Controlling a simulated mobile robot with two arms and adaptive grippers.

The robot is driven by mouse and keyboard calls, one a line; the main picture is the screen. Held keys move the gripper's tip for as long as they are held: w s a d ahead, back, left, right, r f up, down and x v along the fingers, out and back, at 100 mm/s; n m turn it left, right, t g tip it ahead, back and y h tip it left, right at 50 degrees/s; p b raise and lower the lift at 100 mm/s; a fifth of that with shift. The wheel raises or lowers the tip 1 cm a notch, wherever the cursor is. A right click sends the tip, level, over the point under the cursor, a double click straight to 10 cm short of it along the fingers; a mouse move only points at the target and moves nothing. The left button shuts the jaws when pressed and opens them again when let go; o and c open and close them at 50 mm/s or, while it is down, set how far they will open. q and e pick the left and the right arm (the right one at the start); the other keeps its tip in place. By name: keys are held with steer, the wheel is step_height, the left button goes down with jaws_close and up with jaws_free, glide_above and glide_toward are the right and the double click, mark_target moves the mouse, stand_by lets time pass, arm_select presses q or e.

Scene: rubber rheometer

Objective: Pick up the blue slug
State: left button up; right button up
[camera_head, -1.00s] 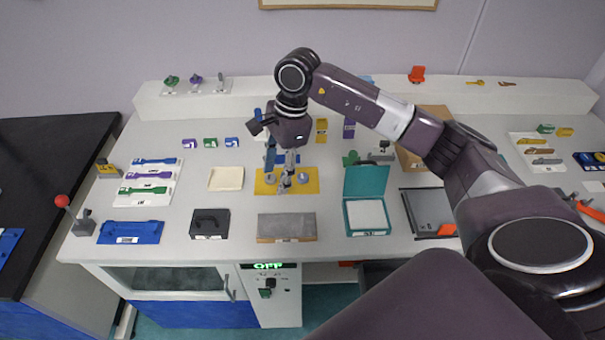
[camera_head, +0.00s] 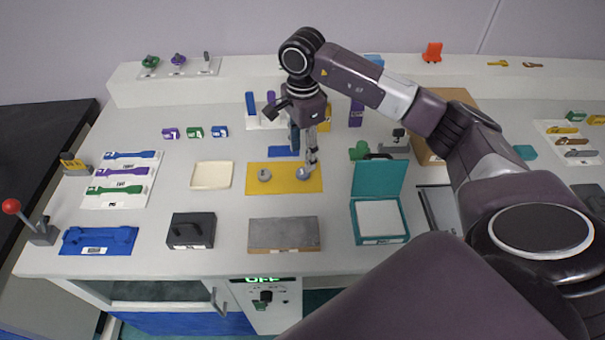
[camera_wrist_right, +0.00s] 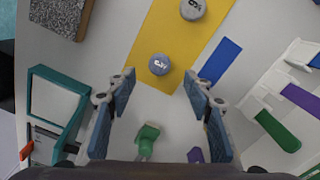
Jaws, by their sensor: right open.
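Two grey-blue round pucks with dark marks sit on a yellow mat (camera_head: 285,182): a left puck (camera_head: 264,174) and a right puck (camera_head: 302,174). I take the blue slug to be one of these but cannot tell which. In the right wrist view, the nearer puck (camera_wrist_right: 159,64) lies ahead, between the lines of the fingers, and the farther puck (camera_wrist_right: 193,9) is at the top edge. My right gripper (camera_head: 312,164) is open and empty, above the right end of the mat close to the right puck; its two blue-padded fingers (camera_wrist_right: 158,82) also show apart in the wrist view. My left gripper is out of view.
A flat blue strip (camera_head: 283,151) lies behind the mat, and a white rack (camera_head: 262,122) holds upright strips. A grey slab (camera_head: 284,234) lies in front. An open teal box (camera_head: 379,239) and a green object (camera_head: 359,151) are to the right.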

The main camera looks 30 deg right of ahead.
mark_target(303, 172)
steer(key=shift+s+a+f+p, duration=0.15)
steer(key=shift+s+f+p, duration=0.1)
steer(key=shift+f+p, duration=0.35)
step_height(303, 172, down, 4)
steer(key=shift+w+p, duration=0.15)
steer(key=shift+p, duration=0.4)
steer(key=shift+f, duration=0.45)
steer(key=shift+c, duration=0.2)
steer(key=c, duration=0.9)
